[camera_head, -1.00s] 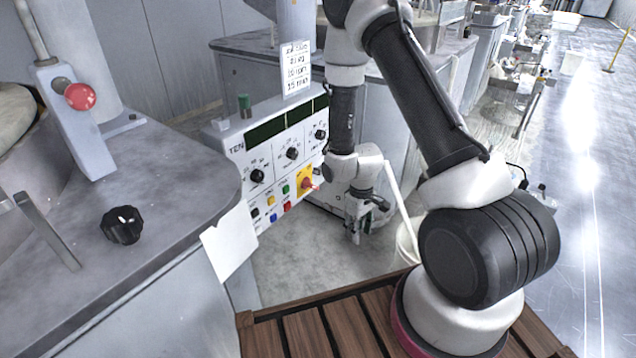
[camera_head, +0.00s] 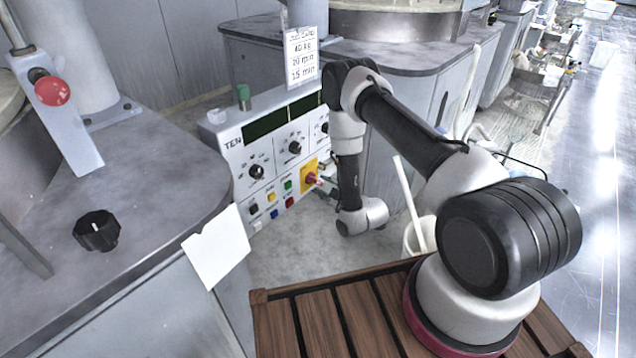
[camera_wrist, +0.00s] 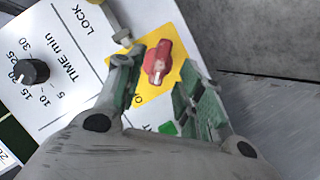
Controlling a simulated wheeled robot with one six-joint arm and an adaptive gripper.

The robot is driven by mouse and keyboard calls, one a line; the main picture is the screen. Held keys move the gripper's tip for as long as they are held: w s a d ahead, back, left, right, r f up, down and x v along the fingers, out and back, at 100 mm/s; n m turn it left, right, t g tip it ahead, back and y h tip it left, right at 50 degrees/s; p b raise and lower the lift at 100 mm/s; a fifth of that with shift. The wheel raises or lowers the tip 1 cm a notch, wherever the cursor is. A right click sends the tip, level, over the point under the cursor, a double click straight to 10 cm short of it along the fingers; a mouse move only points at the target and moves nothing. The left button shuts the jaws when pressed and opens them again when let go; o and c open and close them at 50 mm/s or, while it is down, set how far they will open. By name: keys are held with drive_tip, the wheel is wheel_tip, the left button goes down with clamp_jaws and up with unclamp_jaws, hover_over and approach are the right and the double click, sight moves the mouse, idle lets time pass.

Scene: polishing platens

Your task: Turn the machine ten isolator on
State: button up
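The isolator is a red rotary handle (camera_wrist: 157,62) on a yellow plate (camera_wrist: 178,31), low on the right of the white control panel marked TEN (camera_head: 262,160). In the head view the red handle (camera_head: 311,178) juts out from the panel. My gripper (camera_wrist: 158,85) is open, with its green-padded fingers on either side of the handle in the wrist view. I cannot tell whether either finger touches it. A small metal piece by the word LOCK (camera_wrist: 122,37) sits beside the yellow plate.
The panel carries black knobs (camera_head: 256,172) and several coloured buttons (camera_head: 288,185). A white bucket (camera_head: 411,240) stands right of my wrist.

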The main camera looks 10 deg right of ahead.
sight(320, 183)
drive_tip(key=x, duration=0.6)
drive_tip(key=shift+s, duration=0.1)
clamp_jaws()
